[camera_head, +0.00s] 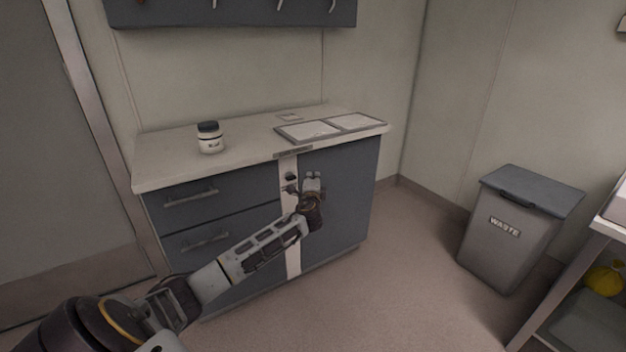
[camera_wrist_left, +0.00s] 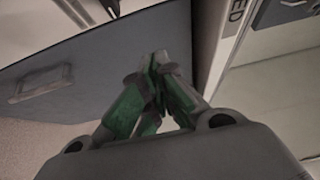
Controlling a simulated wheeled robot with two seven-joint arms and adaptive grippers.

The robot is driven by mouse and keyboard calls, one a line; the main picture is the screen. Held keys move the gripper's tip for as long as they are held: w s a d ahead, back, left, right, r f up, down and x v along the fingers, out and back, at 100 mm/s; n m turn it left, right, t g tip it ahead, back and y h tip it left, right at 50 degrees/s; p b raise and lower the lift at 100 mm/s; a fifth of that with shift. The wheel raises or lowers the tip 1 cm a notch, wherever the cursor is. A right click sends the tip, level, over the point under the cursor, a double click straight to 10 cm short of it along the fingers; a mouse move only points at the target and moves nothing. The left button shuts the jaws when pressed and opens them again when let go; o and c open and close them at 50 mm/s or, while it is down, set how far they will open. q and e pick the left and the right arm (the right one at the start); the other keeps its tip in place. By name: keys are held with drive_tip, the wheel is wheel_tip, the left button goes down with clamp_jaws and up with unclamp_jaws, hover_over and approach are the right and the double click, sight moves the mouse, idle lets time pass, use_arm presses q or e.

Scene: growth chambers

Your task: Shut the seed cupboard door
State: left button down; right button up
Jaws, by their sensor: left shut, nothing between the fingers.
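The seed cupboard is the dark blue-grey cabinet with a pale top. Its door (camera_head: 345,195) is the plain panel on the right, beside a white upright strip (camera_head: 292,255). The door looks nearly in line with the cabinet front; I cannot tell whether a small gap is left. My left gripper (camera_head: 313,180) is in front of the door's left part, near the strip, fingers together and empty. In the left wrist view the shut green-and-grey fingers (camera_wrist_left: 158,62) point at the door panel (camera_wrist_left: 110,60), which has a pale handle-like bar. Contact is unclear. My right gripper is not seen.
Drawers (camera_head: 190,195) with bar handles are left of the strip. A lidded jar (camera_head: 210,138) and flat trays (camera_head: 310,131) are on the counter. A grey waste bin (camera_head: 515,235) stands right, near a shelf rack (camera_head: 575,275). Open floor lies between cabinet and bin.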

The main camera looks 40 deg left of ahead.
use_arm(q)
drive_tip(key=a+p+v, duration=0.1)
drive_tip(key=p+v, duration=0.2)
drive_tip(key=v, duration=0.7)
drive_tip(key=shift+s, duration=0.55)
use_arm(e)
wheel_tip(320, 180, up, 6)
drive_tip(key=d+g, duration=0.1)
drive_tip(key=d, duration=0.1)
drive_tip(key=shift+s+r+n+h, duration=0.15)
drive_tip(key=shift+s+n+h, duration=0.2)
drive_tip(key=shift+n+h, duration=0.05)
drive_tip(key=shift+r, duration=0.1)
use_arm(q)
drive_tip(key=shift+a, duration=0.1)
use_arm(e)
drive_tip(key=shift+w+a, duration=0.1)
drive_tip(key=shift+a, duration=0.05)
